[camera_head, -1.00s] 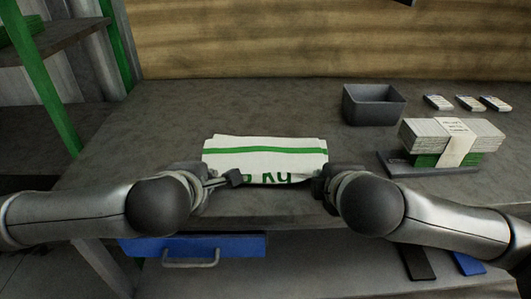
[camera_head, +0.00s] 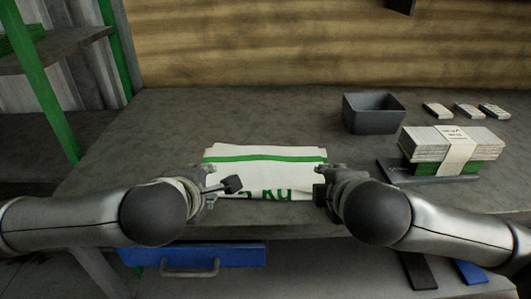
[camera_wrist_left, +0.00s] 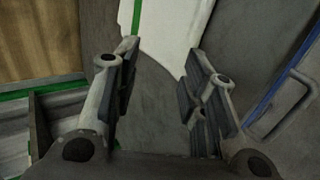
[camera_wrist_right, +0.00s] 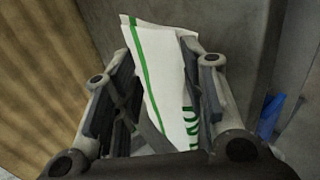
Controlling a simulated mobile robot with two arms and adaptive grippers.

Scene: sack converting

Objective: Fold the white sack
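The white sack (camera_head: 265,170) lies on the grey table in front of me. It has a green stripe across its far part and green lettering at its near edge. My left gripper (camera_head: 225,182) is at the sack's near left corner. In the left wrist view its fingers are apart with nothing between the tips, and the sack (camera_wrist_left: 170,30) lies beyond them. My right gripper (camera_head: 325,182) is at the sack's right edge. In the right wrist view its fingers (camera_wrist_right: 160,80) are apart, and the sack (camera_wrist_right: 163,80) shows in the gap between them. Whether they touch it is unclear.
A dark open bin (camera_head: 374,113) stands behind and right of the sack. A banded stack of sacks (camera_head: 450,145) rests on a dark platform, with small packs (camera_head: 468,111) behind. A blue drawer (camera_head: 190,256) is under the table's front edge. The table left of the sack is clear.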

